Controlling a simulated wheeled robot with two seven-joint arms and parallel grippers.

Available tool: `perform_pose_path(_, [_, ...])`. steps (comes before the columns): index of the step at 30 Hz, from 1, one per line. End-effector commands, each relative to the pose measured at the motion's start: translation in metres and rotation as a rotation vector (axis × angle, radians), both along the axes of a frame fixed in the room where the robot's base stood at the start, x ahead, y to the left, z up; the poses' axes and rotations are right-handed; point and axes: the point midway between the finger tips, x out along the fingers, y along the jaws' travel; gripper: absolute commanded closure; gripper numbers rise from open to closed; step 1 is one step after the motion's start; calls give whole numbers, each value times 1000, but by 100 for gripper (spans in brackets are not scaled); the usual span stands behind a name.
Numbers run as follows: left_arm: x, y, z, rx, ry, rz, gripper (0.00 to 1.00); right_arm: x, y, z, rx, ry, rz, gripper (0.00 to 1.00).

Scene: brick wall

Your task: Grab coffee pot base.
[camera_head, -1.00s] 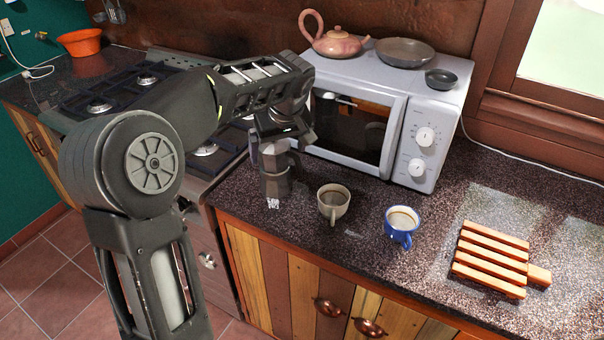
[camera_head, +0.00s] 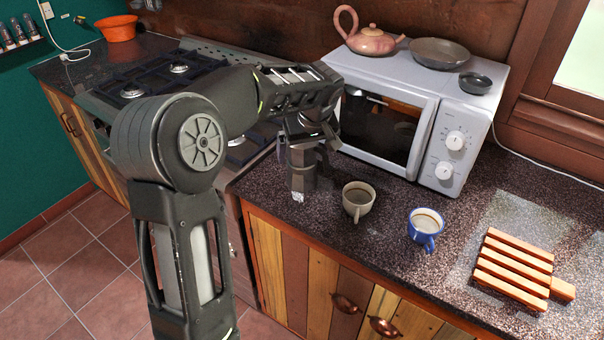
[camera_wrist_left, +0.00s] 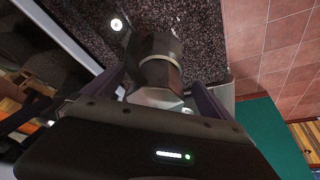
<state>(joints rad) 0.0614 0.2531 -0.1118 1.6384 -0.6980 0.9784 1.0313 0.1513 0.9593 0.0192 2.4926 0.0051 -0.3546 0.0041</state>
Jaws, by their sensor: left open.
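The grey metal coffee pot (camera_head: 302,170) stands on the dark speckled counter, in front of the microwave's left side. My left gripper (camera_head: 308,143) is over its top and hides the upper part. In the left wrist view, the faceted coffee pot (camera_wrist_left: 160,72) lies between the two fingers of my left gripper (camera_wrist_left: 165,90), which is open. I cannot tell whether a finger touches the pot. My right gripper is not in view.
A beige cup (camera_head: 357,203) and a blue cup (camera_head: 424,230) stand to the right of the pot. A white microwave (camera_head: 415,120) stands behind. A stove (camera_head: 150,85) is at the left and a wooden rack (camera_head: 515,268) at the right.

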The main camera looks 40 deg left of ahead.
Motion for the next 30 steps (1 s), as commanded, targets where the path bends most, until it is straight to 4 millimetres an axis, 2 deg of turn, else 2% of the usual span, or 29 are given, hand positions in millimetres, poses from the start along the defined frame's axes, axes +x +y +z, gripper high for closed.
perform_pose_path(4, [5, 8, -16, 0, 6, 2, 4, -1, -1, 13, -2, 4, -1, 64])
perform_pose_path(10, [11, 15, -39, 0, 3, 1, 4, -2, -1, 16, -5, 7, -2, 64])
perform_pose_path(28, [12, 15, -40, 0, 0, 0, 4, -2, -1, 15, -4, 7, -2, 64])
perform_pose_path(30, [12, 15, -40, 0, 0, 0, 9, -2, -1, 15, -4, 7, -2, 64])
